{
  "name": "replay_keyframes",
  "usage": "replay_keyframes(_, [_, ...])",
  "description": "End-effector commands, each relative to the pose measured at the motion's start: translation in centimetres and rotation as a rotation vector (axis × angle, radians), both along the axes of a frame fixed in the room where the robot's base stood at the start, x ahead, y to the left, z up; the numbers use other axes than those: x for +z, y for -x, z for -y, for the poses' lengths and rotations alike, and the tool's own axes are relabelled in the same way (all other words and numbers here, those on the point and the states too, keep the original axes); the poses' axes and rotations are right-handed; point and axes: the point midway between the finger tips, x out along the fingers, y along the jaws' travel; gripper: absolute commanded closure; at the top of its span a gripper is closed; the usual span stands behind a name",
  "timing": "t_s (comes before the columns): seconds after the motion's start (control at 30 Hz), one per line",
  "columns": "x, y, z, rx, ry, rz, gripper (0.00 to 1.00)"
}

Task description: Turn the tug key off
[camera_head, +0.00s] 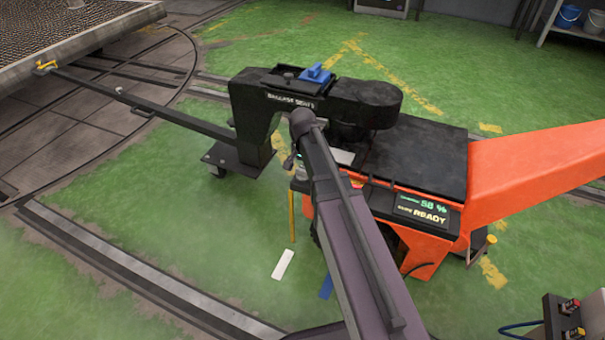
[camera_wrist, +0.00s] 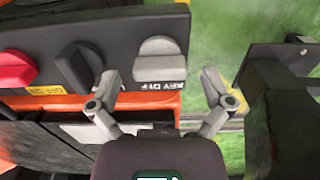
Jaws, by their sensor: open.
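In the wrist view, a light grey key knob (camera_wrist: 160,50) stands on the dark control panel (camera_wrist: 112,20), above a label (camera_wrist: 160,88) that reads KEY OFF upside down. My gripper (camera_wrist: 160,75) is open and empty, with one finger on each side of the knob's lower end. Whether the fingertips reach the knob's depth is hard to tell. In the head view, the orange tug (camera_head: 535,165) has a display (camera_head: 421,210) that reads 58 % and READY. My arm hides the key there.
Left of the key are a black knob (camera_wrist: 80,68), close to my left finger, and a red knob (camera_wrist: 15,70). Green floor lies open in front.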

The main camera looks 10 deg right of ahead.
Motion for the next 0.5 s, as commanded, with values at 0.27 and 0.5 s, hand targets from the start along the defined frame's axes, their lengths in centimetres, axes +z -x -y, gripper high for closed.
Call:
replay_keyframes(0.27, [-0.44,0.0,0.03,0.0,0.0,0.0,0.0])
replay_keyframes(0.5, [-0.42,0.0,0.04,-0.001,0.0,0.0,0.09])
